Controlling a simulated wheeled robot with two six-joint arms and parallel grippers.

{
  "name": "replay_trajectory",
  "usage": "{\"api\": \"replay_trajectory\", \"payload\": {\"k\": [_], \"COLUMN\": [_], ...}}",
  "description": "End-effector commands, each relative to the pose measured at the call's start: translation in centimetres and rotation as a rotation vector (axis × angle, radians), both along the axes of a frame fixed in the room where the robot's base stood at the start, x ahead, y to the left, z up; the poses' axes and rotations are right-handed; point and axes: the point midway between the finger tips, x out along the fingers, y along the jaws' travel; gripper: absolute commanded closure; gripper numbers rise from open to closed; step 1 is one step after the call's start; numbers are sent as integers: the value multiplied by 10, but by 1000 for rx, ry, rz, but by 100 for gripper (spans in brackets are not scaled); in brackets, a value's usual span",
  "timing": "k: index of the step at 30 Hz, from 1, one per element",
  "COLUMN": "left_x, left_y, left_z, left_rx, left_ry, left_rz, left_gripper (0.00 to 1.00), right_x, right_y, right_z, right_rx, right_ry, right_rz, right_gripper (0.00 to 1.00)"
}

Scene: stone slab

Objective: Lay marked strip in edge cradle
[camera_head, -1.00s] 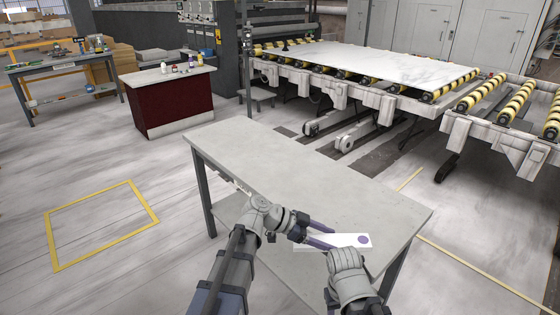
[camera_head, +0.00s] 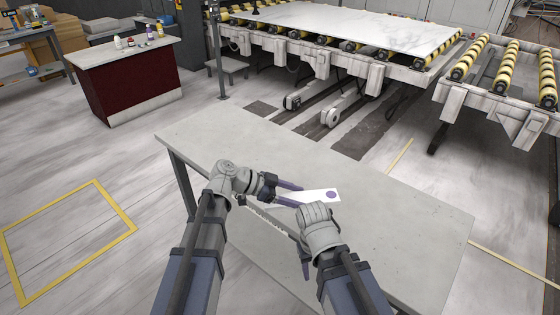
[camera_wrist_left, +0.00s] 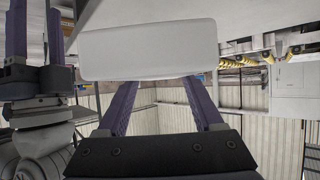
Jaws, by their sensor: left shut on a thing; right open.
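The marked strip (camera_head: 316,194) is a flat white piece with a purple dot near its right end. My left gripper (camera_head: 292,194) is shut on its left part, and the strip appears above the grey table. In the left wrist view the strip's pale face (camera_wrist_left: 150,50) spans above my two purple fingers. My right gripper is beside the strip's near side; its fingers are mostly hidden behind its wrist in the head view. In the left wrist view the right gripper (camera_wrist_left: 36,25) is open and empty. A notched row (camera_head: 268,217) shows along the table's near edge; I cannot tell whether this is the cradle.
The grey table (camera_head: 410,220) has a clear top. A dark red cabinet (camera_head: 130,85) with small bottles stands behind at left. A roller conveyor (camera_head: 330,45) carrying a white slab is behind the table. A yellow floor outline (camera_head: 110,240) lies at left on open floor.

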Motion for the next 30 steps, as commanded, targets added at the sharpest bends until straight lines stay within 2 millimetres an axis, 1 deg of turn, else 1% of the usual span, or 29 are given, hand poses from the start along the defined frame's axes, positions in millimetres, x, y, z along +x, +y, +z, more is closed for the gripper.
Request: {"api": "replay_trajectory", "payload": {"k": [2,5,8,9,11,12,15,18,22,27,30], "left_x": [1,17,51,67,92,109,145,173,190,194,193], "left_y": [0,-2,-2,-2,-2,-2,0,2,4,5,5], "left_z": [0,-1,-4,-5,-6,-7,-7,-6,-5,-5,-10], "left_rx": [-1,3,12,15,18,18,15,9,3,0,0], "left_ry": [0,1,2,3,6,6,6,3,0,-1,-1], "left_rz": [4,56,178,240,335,397,540,651,731,752,751], "left_gripper": [100,100,100,100,100,100,100,100,100,100,100], "right_x": [0,0,0,0,0,0,0,0,0,0,0], "right_y": [0,0,0,0,0,0,0,0,0,0,0], "right_z": [0,0,-1,-2,-2,-3,-4,-4,-5,-5,-10], "right_rx": [0,0,0,0,0,0,0,0,0,0,0], "right_ry": [0,0,0,0,0,0,0,0,0,0,0], "right_rz": [0,0,0,0,0,0,0,0,0,0,0], "right_gripper": [50,50,50,50,50,50,50,50,50,50,50]}}
